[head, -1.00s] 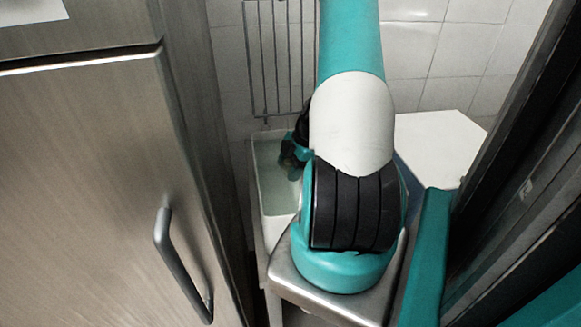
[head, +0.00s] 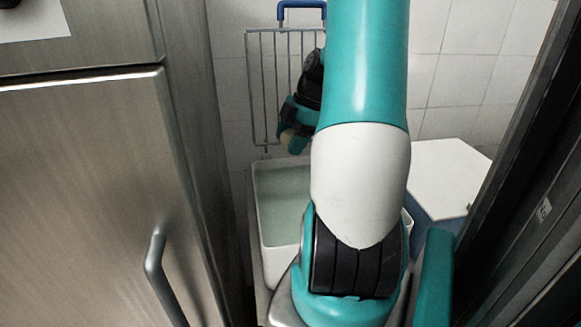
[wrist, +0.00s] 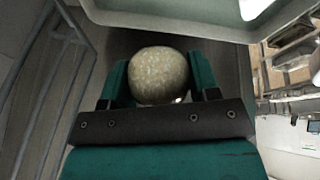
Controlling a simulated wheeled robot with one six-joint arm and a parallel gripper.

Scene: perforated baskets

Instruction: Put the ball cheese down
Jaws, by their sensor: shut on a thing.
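The ball cheese (wrist: 158,75) is a round, mottled, pale yellow-grey ball. In the wrist view it sits between the two teal fingers of my gripper (wrist: 159,88), which is shut on it. In the head view my gripper (head: 293,128) hangs in front of the wire rack, above the far end of a white bin in the picture.
The white open bin (head: 257,215) has a pale greenish inside and looks empty where visible. A white-lidded box (head: 445,180) stands to its right. A wire rack (head: 268,85) is on the tiled wall. A steel cabinet (head: 90,190) bounds the left, a dark frame (head: 520,150) the right.

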